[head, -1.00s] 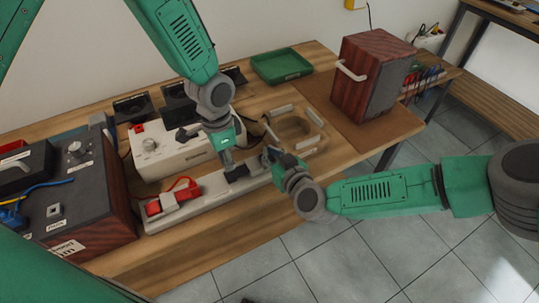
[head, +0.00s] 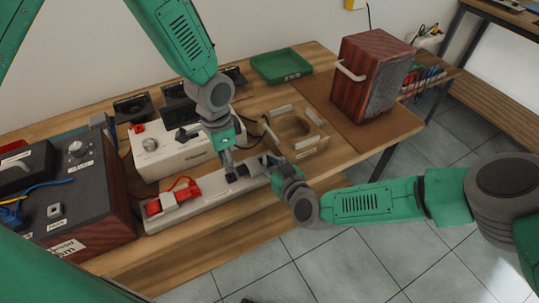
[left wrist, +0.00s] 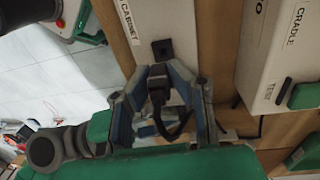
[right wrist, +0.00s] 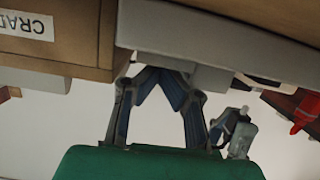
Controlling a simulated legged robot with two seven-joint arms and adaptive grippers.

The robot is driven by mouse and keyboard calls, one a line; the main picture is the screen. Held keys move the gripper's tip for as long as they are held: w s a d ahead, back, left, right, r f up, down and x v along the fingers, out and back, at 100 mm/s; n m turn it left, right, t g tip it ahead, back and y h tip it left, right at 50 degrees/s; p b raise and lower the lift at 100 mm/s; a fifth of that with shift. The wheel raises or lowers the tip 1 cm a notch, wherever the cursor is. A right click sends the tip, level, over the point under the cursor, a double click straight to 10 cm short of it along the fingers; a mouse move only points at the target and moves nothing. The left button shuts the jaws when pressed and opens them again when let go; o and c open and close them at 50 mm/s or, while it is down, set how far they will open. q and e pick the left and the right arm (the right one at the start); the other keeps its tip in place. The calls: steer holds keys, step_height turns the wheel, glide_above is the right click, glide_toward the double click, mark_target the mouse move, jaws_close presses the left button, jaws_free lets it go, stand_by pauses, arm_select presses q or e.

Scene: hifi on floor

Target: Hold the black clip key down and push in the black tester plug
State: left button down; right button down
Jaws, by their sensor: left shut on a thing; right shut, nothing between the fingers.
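My left gripper (head: 228,166) points down over the long white strip (head: 205,209). In the left wrist view its fingers (left wrist: 157,75) are shut on the black plug (left wrist: 158,88), which trails a black cable. A small black square piece (left wrist: 162,50) sits on the white surface just beyond the plug, near a label ending in "CABINET". I cannot tell whether it is the clip key or a socket. My right gripper (head: 268,163) is shut and empty at the strip's right end. In the right wrist view its fingertips (right wrist: 152,72) are close to a grey block (right wrist: 195,75); contact is unclear.
A white cradle box (head: 180,152) stands behind the strip. Red connectors (head: 172,198) sit on the strip's left part. A dark tester box (head: 85,190) is at left.

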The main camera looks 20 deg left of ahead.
arm_select(q)
steer(key=shift+f, duration=1.95)
stand_by(1.2)
steer(key=shift+d, duration=0.1)
stand_by(0.3)
steer(key=shift+f, duration=0.25)
stand_by(2.3)
steer(key=c, duration=1.4)
jaws_free()
steer(key=shift+r, duration=0.15)
steer(key=shift+a+r, duration=0.2)
steer(key=shift+r, duration=3.65)
